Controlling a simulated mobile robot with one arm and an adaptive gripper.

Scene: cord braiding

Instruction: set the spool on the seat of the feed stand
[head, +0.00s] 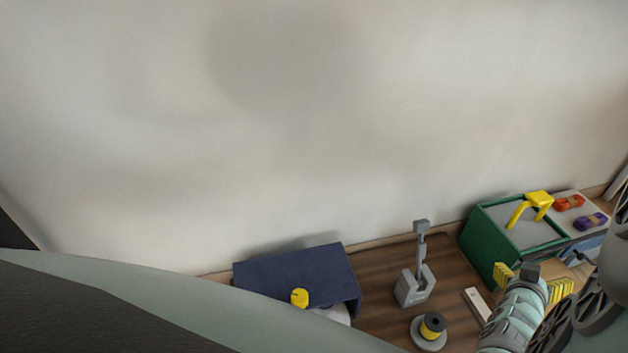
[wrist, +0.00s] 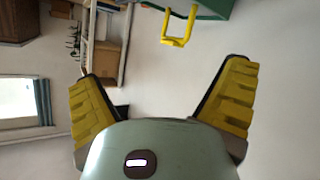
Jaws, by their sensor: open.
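A yellow spool with a dark top (head: 432,325) stands upright on a round grey base (head: 428,343) on the brown wooden table, in the lower middle-right of the head view. I cannot tell whether this base is the seat of the feed stand. A grey block with a tall post (head: 416,288) stands just behind the spool, apart from it. My gripper (head: 532,277) is open and empty, to the right of and apart from the spool. In the wrist view my gripper (wrist: 160,88) has its yellow fingers wide apart with nothing between them. The spool is not in the wrist view.
A dark blue box (head: 300,268) with a yellow knob (head: 299,297) is at the left. A green bin (head: 483,240) with a yellow handle (head: 532,205) stands at the right, beside orange and purple pieces (head: 580,210). A pale strip (head: 478,303) lies near my gripper.

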